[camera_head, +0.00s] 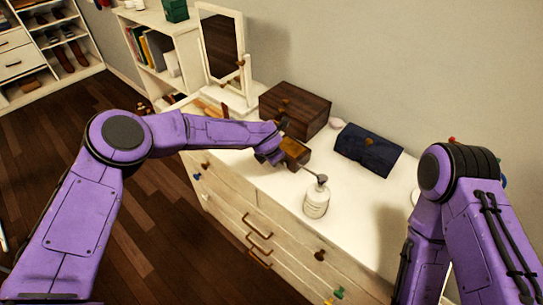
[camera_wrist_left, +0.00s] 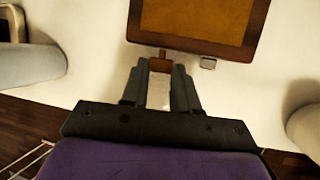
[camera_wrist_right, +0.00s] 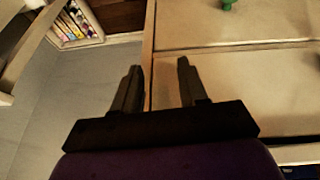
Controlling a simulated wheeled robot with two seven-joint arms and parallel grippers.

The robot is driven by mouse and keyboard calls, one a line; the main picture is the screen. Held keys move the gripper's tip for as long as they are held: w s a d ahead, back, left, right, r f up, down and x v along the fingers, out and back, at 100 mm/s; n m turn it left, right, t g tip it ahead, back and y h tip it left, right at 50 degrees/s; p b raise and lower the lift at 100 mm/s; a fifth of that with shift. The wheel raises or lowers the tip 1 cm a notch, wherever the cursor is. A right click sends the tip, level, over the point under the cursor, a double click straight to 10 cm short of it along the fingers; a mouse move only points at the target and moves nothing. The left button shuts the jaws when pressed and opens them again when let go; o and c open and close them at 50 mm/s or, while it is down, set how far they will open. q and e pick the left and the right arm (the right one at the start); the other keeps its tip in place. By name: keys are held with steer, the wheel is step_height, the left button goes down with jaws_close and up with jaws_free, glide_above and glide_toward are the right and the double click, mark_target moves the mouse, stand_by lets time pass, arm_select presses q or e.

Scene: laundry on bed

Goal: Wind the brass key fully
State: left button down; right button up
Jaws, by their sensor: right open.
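A small wooden box (camera_head: 295,151) with a brownish-gold top stands on the white dresser, and its framed top (camera_wrist_left: 200,18) fills the upper part of the left wrist view. The brass key (camera_wrist_left: 160,65) sticks out from the near side of this box. My left gripper (camera_wrist_left: 160,70) has its fingertips on both sides of the key's flat end, with little or no gap. In the head view the left gripper (camera_head: 276,150) is at the box's left side and hides the key. My right gripper (camera_wrist_right: 160,72) is open and empty, in front of the dresser drawers.
A dark wooden chest (camera_head: 294,108), a dark blue folded item (camera_head: 368,150) and a mirror (camera_head: 222,50) stand behind. Drawer fronts (camera_wrist_right: 230,75) are near my right gripper.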

arm_select(q)
steer(key=shift+f+b, duration=0.2)
steer(key=shift+b, duration=0.15)
steer(key=b, duration=0.1)
steer(key=t+y+b, duration=0.1)
steer(key=b, duration=0.1)
steer(key=t+y+b, duration=0.1)
steer(key=shift+s+d+f+m+b, duration=0.25)
steer(key=shift+d+f+m+b, duration=0.1)
steer(key=shift+f+m, duration=0.05)
steer(key=shift+s+r+t+y+b, duration=0.1)
steer(key=shift+r+t+y+b, duration=0.15)
steer(key=shift+t+y+b, duration=0.2)
steer(key=shift+r, duration=0.1)
steer(key=c, duration=0.8)
jaws_free()
steer(key=shift+c, duration=0.2)
steer(key=p+v, duration=0.6)
steer(key=v, duration=0.4)
steer(key=shift+s+r+p, duration=0.15)
steer(key=shift+r+p, duration=0.1)
steer(key=shift+p, duration=0.15)
steer(key=shift+d, duration=0.1)
